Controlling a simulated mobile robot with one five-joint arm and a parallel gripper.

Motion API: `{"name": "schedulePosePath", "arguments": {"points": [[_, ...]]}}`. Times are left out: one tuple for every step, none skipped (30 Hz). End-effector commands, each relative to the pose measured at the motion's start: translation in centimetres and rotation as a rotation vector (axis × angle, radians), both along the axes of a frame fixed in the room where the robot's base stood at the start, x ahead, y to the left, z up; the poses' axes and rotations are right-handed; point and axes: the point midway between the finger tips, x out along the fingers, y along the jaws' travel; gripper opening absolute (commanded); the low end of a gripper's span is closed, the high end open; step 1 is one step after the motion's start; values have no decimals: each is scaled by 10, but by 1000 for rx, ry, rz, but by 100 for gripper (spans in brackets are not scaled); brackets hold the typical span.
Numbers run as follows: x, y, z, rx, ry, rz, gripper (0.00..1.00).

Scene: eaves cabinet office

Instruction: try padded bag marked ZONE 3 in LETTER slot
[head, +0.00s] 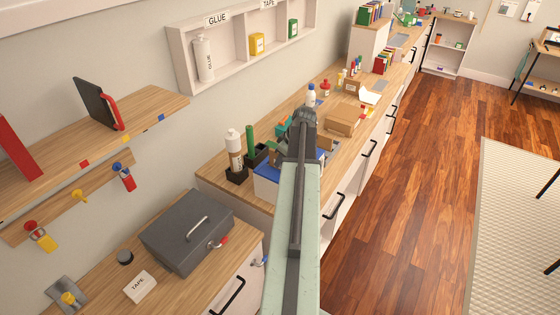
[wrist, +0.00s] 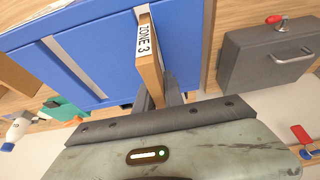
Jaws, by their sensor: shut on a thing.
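The padded bag (wrist: 153,68) is tan, thin and edge-on in the wrist view, with a white label reading ZONE 3 along its edge. My gripper (wrist: 158,95) is shut on its near end. The bag is over the blue top (wrist: 105,45) of a box. Its far end is by a pale strip on that top; I cannot tell whether it is in an opening. Another pale strip (wrist: 75,68) lies to the left. In the head view the box (head: 268,183) is pale-sided with a blue top, largely hidden by my arm. No LETTER marking is readable.
A white bottle (head: 234,150) and green tube (head: 250,142) stand close to the box's left. A cardboard carton (head: 342,119) is behind it to the right.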

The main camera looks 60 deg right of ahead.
Motion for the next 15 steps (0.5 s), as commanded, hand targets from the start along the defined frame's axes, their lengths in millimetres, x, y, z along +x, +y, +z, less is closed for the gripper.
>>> {"name": "schedulePosePath", "arguments": {"points": [[0,0,-2,0,0,0,0],[0,0,-2,0,0,0,0],[0,0,-3,0,0,0,0],[0,0,-3,0,0,0,0],[0,0,-3,0,0,0,0],[0,0,-4,0,0,0,0],[0,0,-4,0,0,0,0],[0,0,-5,0,0,0,0],[0,0,-5,0,0,0,0],[0,0,-6,0,0,0,0],[0,0,-6,0,0,0,0],[0,0,-7,0,0,0,0],[0,0,-7,0,0,0,0],[0,0,-7,0,0,0,0],[0,0,-8,0,0,0,0]]}}
